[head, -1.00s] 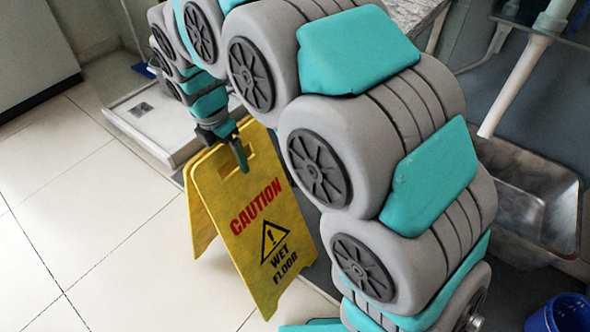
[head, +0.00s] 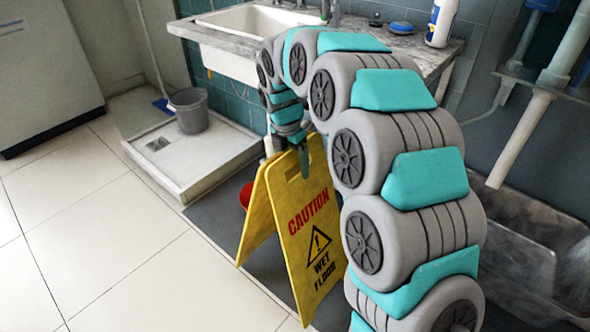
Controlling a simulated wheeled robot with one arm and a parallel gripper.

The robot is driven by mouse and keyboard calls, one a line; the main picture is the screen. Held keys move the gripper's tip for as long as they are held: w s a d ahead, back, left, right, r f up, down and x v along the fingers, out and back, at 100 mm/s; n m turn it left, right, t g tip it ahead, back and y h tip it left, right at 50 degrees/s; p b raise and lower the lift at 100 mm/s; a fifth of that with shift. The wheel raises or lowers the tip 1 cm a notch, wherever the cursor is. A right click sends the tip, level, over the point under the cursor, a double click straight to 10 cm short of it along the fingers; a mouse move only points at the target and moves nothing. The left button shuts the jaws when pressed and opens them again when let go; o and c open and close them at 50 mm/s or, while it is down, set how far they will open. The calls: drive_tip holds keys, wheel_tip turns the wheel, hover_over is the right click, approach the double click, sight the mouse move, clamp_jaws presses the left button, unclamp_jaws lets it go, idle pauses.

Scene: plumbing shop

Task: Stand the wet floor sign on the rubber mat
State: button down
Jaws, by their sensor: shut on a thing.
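The yellow wet floor sign (head: 311,232) is upright with its two panels spread, and its front reads "CAUTION WET FLOOR". My gripper (head: 304,160) is shut on the sign at the handle slot in its top edge. The dark grey rubber mat (head: 218,216) lies on the floor behind and beside the sign, along the tray and counter. The sign covers part of the mat in this view. I cannot tell whether the sign's feet touch the mat or hang above it.
A low white shower tray (head: 190,160) holding a grey bucket (head: 190,108) is at the back left. A red object (head: 246,195) shows behind the sign. A counter with a white sink (head: 250,45) is behind. A metal basin (head: 520,240) is at right. Pale tiles (head: 110,240) at left are clear.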

sight(292, 151)
drive_tip(key=shift+w+d, duration=0.35)
drive_tip(key=shift+w, duration=0.1)
drive_tip(key=shift+f, duration=1.7)
unclamp_jaws()
drive_tip(key=r, duration=0.7)
drive_tip(key=shift+s+a+r, duration=0.2)
drive_tip(key=shift+s+a, duration=0.15)
drive_tip(key=shift+s, duration=0.05)
